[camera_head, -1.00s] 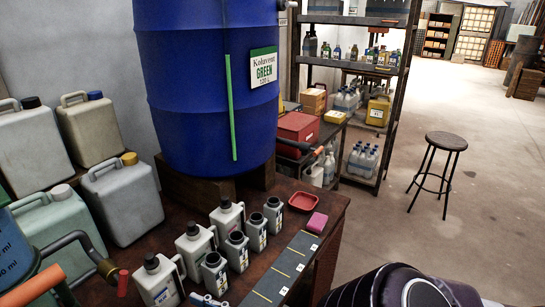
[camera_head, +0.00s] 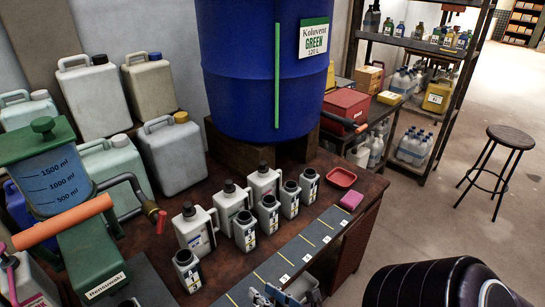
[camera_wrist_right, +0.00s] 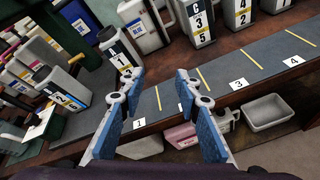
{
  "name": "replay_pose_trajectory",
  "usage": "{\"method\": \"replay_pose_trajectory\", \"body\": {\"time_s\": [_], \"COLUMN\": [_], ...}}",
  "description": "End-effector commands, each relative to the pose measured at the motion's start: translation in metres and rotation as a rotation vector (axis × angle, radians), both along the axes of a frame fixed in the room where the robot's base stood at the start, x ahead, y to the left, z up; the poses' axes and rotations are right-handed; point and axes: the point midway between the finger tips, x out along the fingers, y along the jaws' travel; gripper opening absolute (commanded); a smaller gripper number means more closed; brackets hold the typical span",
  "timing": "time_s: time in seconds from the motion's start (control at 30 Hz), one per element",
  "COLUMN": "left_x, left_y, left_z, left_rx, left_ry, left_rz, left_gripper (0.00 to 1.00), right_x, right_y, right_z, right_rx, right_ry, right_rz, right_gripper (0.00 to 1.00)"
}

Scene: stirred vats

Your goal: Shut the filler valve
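The filler is a green stand with a clear measuring cylinder (camera_head: 62,182) of blue liquid, at the left of the head view. An orange lever (camera_head: 62,222) crosses its front. A dark pipe curves from it to a small tap with a red handle (camera_head: 161,221), over the table. My right gripper (camera_head: 275,293) is at the bottom of the head view, by the table's front strip, well right of the filler. In the right wrist view its two blue fingers (camera_wrist_right: 160,92) are apart with nothing between them. My left gripper is not in view.
White jugs and open grey bottles (camera_head: 245,230) stand right of the tap. A lone bottle (camera_head: 187,270) stands in front of it. A big blue vat (camera_head: 245,80) stands behind. A numbered dark strip (camera_head: 308,257) runs along the front edge. A stool (camera_head: 492,160) stands right.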

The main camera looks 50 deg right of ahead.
Motion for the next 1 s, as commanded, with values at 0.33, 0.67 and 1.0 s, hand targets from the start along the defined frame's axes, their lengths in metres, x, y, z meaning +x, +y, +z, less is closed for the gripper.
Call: {"method": "replay_pose_trajectory", "body": {"time_s": [0.33, 0.67, 1.0], "left_x": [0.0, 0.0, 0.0], "left_y": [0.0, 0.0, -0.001], "left_z": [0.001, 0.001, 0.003], "left_rx": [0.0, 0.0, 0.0], "left_ry": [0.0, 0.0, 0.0], "left_rz": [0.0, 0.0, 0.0], "left_gripper": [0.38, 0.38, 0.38], "right_x": [-0.005, -0.005, 0.035], "right_y": [-0.008, -0.008, 0.028], "right_z": [-0.026, -0.026, 0.014], "right_rx": [0.071, 0.072, 0.343], "right_ry": [0.044, 0.044, -0.065], "right_rz": [-0.053, -0.053, -0.11], "right_gripper": [0.31, 0.22, 0.0]}}
